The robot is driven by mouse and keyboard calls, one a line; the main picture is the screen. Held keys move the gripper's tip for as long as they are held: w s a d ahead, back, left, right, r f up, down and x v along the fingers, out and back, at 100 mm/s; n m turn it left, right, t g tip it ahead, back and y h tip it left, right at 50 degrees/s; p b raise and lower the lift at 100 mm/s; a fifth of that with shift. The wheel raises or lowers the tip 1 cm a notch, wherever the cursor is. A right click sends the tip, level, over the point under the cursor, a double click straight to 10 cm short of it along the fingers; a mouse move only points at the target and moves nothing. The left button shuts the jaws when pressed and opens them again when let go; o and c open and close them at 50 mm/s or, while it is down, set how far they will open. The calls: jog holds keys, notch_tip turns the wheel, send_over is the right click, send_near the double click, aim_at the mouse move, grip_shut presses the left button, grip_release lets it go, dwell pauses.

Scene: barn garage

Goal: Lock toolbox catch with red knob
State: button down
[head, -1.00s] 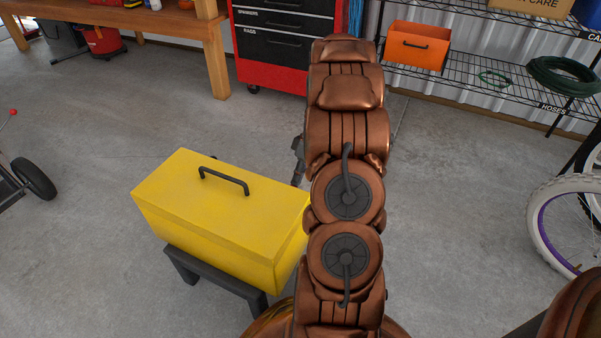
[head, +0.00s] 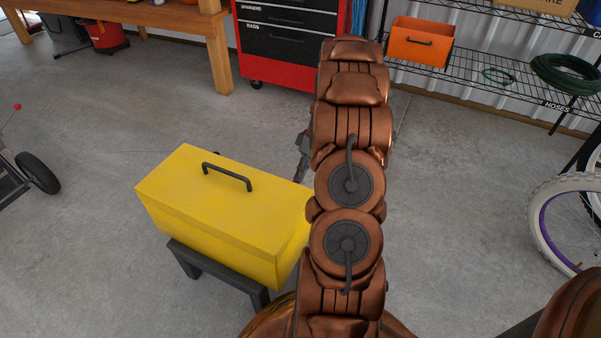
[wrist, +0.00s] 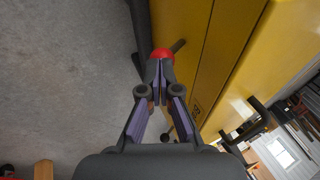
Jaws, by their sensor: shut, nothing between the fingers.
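A yellow toolbox (head: 225,205) with a black top handle (head: 227,177) stands left of my arm in the head view, its lid down. In the wrist view its yellow side (wrist: 215,50) runs up the right, with a seam along it. A red knob (wrist: 162,52) shows right at my fingertips, by a short dark lever (wrist: 178,46) against the toolbox side. My gripper (wrist: 159,70) is shut and empty, its tips touching or just short of the red knob. In the head view the gripper is mostly hidden behind my arm.
The toolbox rests on a low dark stand (head: 210,270). A red tool cabinet (head: 285,70) and wooden bench (head: 140,15) are at the back. A wire shelf (head: 470,75) and bicycle wheel (head: 560,225) are at right.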

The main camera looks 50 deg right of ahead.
jog(key=shift+d+f+y+p, duration=0.15)
jog(key=shift+f+y+p, duration=0.05)
jog(key=shift+y+p, duration=0.2)
jog(key=f, duration=0.1)
jog(key=d+f+y+p, duration=0.1)
jog(key=f+p, duration=0.1)
jog(key=shift+w+d+f+g, duration=0.25)
jog(key=shift+w+d+g, duration=0.05)
jog(key=shift+d, duration=0.05)
dwell(0.5)
jog(key=shift+r, duration=0.15)
jog(key=shift+r, duration=0.65)
jog(key=shift+d, duration=0.1)
